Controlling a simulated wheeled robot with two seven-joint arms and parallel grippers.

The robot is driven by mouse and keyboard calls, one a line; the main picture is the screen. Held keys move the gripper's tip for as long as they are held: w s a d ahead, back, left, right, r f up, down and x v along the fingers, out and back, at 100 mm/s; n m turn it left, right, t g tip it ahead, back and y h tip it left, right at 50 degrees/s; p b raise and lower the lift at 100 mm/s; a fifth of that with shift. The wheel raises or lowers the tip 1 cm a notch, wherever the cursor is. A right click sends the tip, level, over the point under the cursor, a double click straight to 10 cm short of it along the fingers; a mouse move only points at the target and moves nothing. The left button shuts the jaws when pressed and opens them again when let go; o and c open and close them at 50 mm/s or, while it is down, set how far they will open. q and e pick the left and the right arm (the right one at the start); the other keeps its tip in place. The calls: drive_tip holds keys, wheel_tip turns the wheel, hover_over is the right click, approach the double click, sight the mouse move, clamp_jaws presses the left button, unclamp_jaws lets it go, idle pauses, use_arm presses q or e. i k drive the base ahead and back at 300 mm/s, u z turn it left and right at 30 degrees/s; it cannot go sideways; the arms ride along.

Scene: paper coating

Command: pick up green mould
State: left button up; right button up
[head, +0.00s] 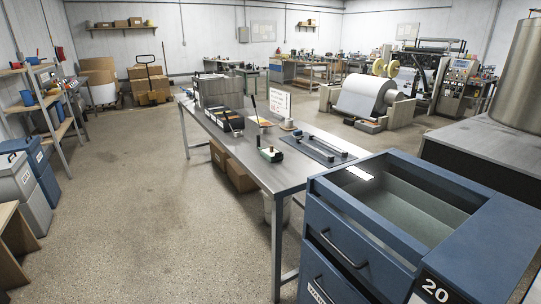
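A small dark green object (271,154) with a light top lies on the long grey metal table (262,172), near its left edge; it may be the green mould, but it is too small to tell. A dark mat (318,150) with two bar-like tools lies to its right. Neither of my grippers shows in the head view.
A blue cabinet (350,244) marked 20 stands at the front right, with a recessed open top. Cardboard boxes (232,168) sit under the table. A large paper roll (362,97) stands behind. The floor (130,210) left of the table is clear.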

sight(278, 157)
drive_tip(key=u, duration=0.55)
drive_tip(key=k, duration=0.65)
drive_tip(key=u, duration=0.75)
drive_tip(key=i, duration=3.15)
drive_tip(key=z, duration=0.65)
drive_tip(key=i, duration=1.1)
drive_tip(key=z, duration=1.85)
drive_tip(key=i, duration=0.9)
drive_tip(key=z, duration=0.85)
